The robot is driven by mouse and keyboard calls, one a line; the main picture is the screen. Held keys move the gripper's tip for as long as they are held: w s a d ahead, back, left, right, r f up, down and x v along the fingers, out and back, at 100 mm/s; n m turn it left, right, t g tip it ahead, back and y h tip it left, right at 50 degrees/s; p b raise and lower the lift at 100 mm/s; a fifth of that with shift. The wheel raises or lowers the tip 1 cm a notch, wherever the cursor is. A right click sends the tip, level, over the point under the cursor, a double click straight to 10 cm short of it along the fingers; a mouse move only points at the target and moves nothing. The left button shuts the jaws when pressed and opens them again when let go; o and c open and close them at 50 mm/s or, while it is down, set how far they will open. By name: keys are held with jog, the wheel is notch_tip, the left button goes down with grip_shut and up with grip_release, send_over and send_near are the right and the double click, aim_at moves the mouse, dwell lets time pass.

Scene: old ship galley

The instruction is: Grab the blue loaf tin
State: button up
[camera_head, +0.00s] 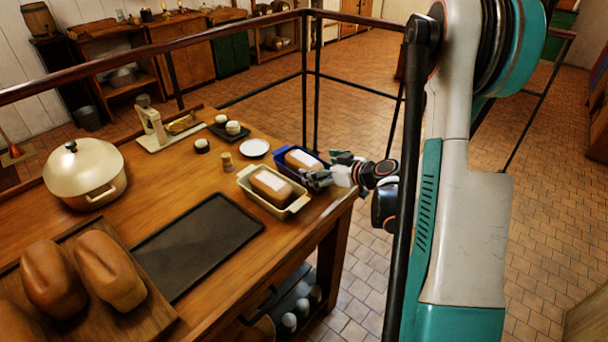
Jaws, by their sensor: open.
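The blue loaf tin (281,168) stands near the far right corner of the wooden table. A brown loaf with a white patch on top (303,160) sits in it. My gripper (310,182) is open at the right side of the blue tin, over the table's right edge. Its fingers reach left, close to the tin's near right end and partly in front of it. I cannot tell whether they touch the tin or stand around its rim.
A cream loaf tin (246,186) with a loaf stands just left of the blue tin. The wooden table (205,288) also bears a dark tray (198,243), a lidded pot (85,172), a white plate (255,148) and several loaves. A railing (305,90) runs behind the table.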

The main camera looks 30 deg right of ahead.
aim_at(307, 165)
jog(key=b+x, duration=0.2)
jog(key=x, duration=0.2)
jog(key=shift+w+a+f, duration=0.15)
jog(key=shift+w+f, duration=0.05)
jog(key=shift+f, duration=0.05)
jog(key=shift+w, duration=0.35)
jog(key=c, duration=1)
